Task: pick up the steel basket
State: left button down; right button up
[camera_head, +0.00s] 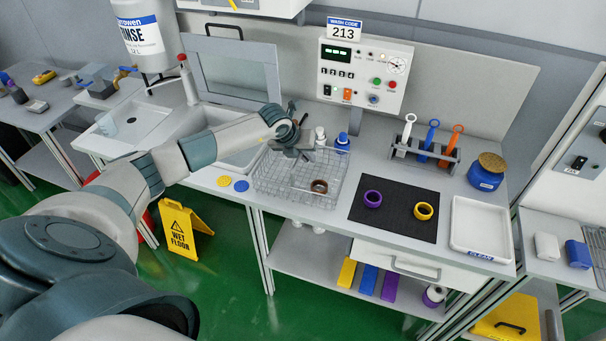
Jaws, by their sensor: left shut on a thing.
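The steel basket (268,185) is a wire-mesh basket on the grey bench, right of the sink, in the head view. A brown ring (319,186) shows inside it. My left gripper (305,154) reaches in from the left and points down at the basket's back part. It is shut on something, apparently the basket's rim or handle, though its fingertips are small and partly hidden. The basket looks level and at bench height; I cannot tell whether it touches the bench. My right gripper is not in view.
Right of the basket lies a black mat (395,222) with a purple ring (373,198) and a yellow ring (423,211). A white tray (482,228) is farther right. Two small bottles (342,141) stand behind the basket. A tool rack (426,152) and a blue jar (486,174) stand at the back right.

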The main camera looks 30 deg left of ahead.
pick_arm(q)
jog(key=shift+s, duration=0.1)
dwell(0.4)
jog(key=shift+r, duration=0.1)
dwell(0.3)
jog(key=shift+a+r+p, duration=0.1)
jog(key=shift+r+p, duration=0.15)
jog(key=shift+p, duration=0.3)
jog(key=w+d+r+b, duration=0.4)
jog(key=d+r+b, duration=0.4)
jog(key=d+r, duration=0.3)
jog(key=shift+w+b, duration=0.25)
jog(key=shift+b, duration=0.05)
jog(key=shift+f, duration=0.1)
jog(key=shift+d, duration=0.1)
